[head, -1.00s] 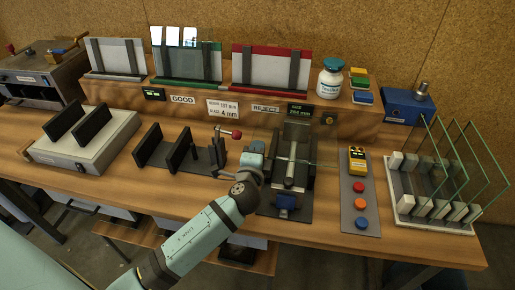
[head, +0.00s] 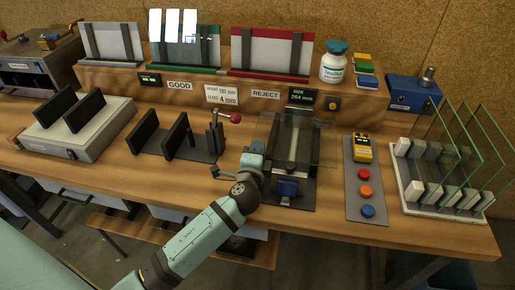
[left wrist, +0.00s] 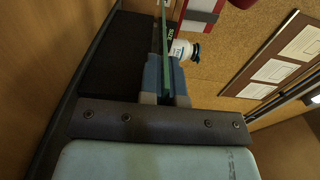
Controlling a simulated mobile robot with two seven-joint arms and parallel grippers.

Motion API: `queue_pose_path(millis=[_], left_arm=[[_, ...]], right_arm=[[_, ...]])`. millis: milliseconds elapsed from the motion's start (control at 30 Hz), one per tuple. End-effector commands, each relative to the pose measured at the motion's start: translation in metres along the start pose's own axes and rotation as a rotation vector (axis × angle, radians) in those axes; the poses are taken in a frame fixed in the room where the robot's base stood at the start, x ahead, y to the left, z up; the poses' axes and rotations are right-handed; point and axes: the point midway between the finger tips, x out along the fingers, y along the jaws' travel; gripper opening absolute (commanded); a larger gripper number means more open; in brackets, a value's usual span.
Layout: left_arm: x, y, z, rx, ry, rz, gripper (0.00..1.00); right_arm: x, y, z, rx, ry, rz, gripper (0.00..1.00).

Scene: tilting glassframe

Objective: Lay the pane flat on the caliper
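The caliper (head: 287,190) stands mid-bench, a dark fixture with a pale central bar and a blue block at its front. A clear greenish pane (head: 262,128) spreads over the caliper's upper part, its broad face showing. I cannot tell whether it rests on the caliper or hovers just above. My left gripper (head: 257,151) is at the pane's left side, beside the caliper. In the left wrist view its blue-grey fingers (left wrist: 165,78) are shut on the pane, seen edge-on as a thin green strip (left wrist: 165,40). My right gripper is not in view.
A rack (head: 433,212) holding several upright glass panes stands at the right. A button panel (head: 364,191) with a yellow device (head: 362,148) lies between it and the caliper. Left of my gripper is a fixture with dark uprights and a red-knobbed lever (head: 235,118). A raised shelf runs behind.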

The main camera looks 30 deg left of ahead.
Motion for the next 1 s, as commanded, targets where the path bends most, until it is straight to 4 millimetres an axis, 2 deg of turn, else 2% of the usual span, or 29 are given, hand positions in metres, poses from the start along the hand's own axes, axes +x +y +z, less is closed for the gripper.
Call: queue_pose_path(millis=[800,933,967,1000], left_arm=[[0.0002,0.0039,0.0000,-0.001,0.000,-0.002,0.00],[0.0002,0.0035,0.0001,-0.001,0.000,-0.002,0.29],[0.0002,0.0036,0.0001,-0.001,0.000,-0.002,0.34],[0.0002,0.0037,0.0001,0.000,0.000,-0.002,0.34]], right_arm=[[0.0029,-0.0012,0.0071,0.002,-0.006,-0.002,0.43],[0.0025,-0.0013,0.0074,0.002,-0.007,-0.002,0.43],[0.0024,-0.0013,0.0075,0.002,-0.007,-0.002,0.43],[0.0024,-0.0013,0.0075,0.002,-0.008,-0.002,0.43]])
